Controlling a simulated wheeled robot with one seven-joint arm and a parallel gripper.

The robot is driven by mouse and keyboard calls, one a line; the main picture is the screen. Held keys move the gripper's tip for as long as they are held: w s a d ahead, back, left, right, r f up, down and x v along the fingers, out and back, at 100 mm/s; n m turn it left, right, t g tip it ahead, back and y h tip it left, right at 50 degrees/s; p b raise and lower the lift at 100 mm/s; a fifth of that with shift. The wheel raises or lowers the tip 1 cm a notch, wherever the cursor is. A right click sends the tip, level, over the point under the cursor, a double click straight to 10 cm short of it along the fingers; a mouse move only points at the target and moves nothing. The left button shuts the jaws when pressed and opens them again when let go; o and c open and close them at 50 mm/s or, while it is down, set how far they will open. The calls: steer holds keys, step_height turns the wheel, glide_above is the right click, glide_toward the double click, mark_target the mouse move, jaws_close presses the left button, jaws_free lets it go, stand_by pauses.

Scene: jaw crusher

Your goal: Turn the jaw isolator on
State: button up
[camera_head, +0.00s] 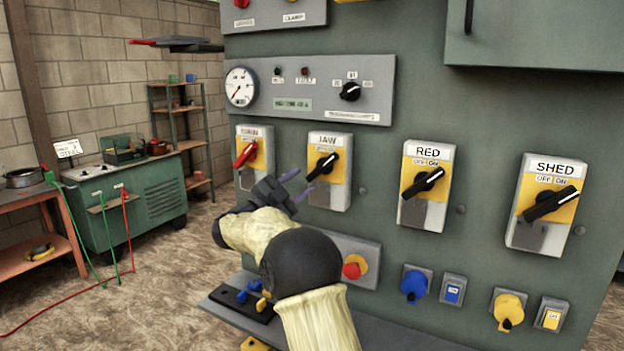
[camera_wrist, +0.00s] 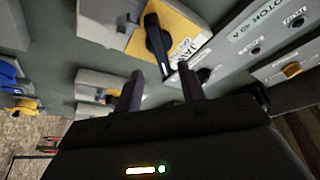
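The jaw isolator (camera_head: 330,192) is a pale box labelled JAW on the green panel, with a yellow plate and a black rotary handle (camera_head: 322,166). The handle slants from lower left to upper right beneath the small OFF and ON marks. In the wrist view the black handle (camera_wrist: 157,42) lies just beyond the fingertips, roughly between their lines. My gripper (camera_head: 298,186) is open and empty, just left of and slightly below the handle. In the wrist view the two fingers of my gripper (camera_wrist: 163,84) are apart, with a visible gap to the handle.
A similar isolator with a red handle (camera_head: 246,154) is to the left. The RED isolator (camera_head: 422,206) and SHED isolator (camera_head: 525,235) are to the right. Below are a red button (camera_head: 352,270) and a blue knob (camera_head: 414,285). A ledge (camera_head: 400,335) juts out beneath.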

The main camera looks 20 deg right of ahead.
steer(key=b+v, duration=0.1)
steer(key=v, duration=0.8)
